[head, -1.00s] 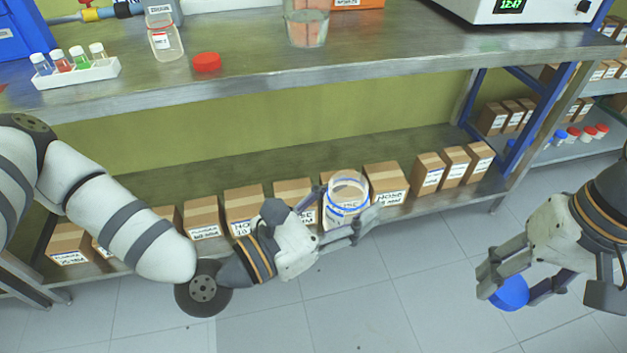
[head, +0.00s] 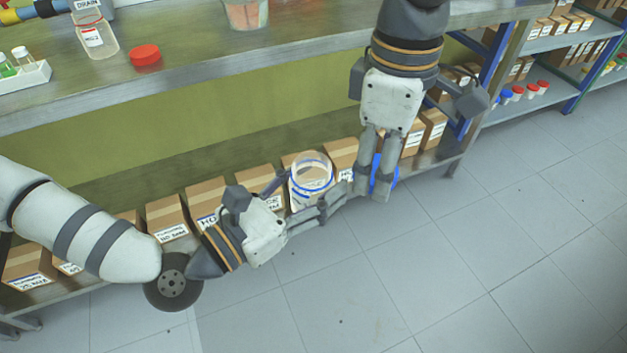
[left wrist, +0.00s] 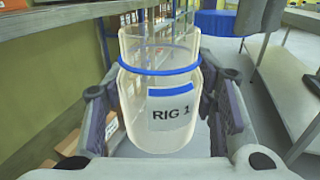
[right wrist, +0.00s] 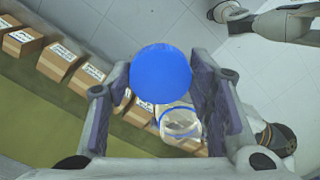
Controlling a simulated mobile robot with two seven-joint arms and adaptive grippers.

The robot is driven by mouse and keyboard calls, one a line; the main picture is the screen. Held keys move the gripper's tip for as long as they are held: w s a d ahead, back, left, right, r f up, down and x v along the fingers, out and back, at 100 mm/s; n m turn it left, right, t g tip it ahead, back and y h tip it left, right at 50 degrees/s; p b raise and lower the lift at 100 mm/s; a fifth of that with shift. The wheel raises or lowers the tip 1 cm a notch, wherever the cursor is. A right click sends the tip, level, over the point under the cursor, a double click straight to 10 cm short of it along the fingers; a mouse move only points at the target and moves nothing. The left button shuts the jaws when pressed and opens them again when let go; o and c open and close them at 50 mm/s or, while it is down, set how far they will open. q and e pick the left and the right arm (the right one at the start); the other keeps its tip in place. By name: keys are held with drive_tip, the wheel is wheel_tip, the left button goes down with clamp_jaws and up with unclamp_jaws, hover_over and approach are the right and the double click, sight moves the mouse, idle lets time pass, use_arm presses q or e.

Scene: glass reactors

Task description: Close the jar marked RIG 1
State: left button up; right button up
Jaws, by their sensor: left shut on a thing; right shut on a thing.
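The jar (left wrist: 165,125) is clear, with a blue ring at its neck and a RIG 1 label, and its mouth is uncovered. My left gripper (left wrist: 165,120) is shut around its body and holds it upright in the air; the head view shows the jar (head: 312,180) in front of the lower shelf. The blue lid (right wrist: 161,73) is held between the fingers of my right gripper (right wrist: 163,85). In the head view the lid (head: 383,173) is partly hidden by the right gripper (head: 374,190), just right of the jar and apart from it.
Cartons (head: 173,215) line the lower shelf behind the jar. On the bench (head: 190,55) above are a red lid (head: 145,55), a bottle marked RIG 2 (head: 95,38) and a vial rack (head: 25,76). The floor (head: 480,270) in front is clear.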

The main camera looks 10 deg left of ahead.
sight(316, 154)
drive_tip(key=a+r+n, duration=0.7)
drive_tip(key=a, duration=0.1)
drive_tip(key=shift+a+n, duration=0.2)
drive_tip(key=shift+n, duration=0.2)
drive_tip(key=shift+w+f, duration=0.1)
drive_tip(key=shift+f, duration=1.95)
drive_tip(key=shift+f, duration=0.85)
drive_tip(key=shift+f, duration=0.6)
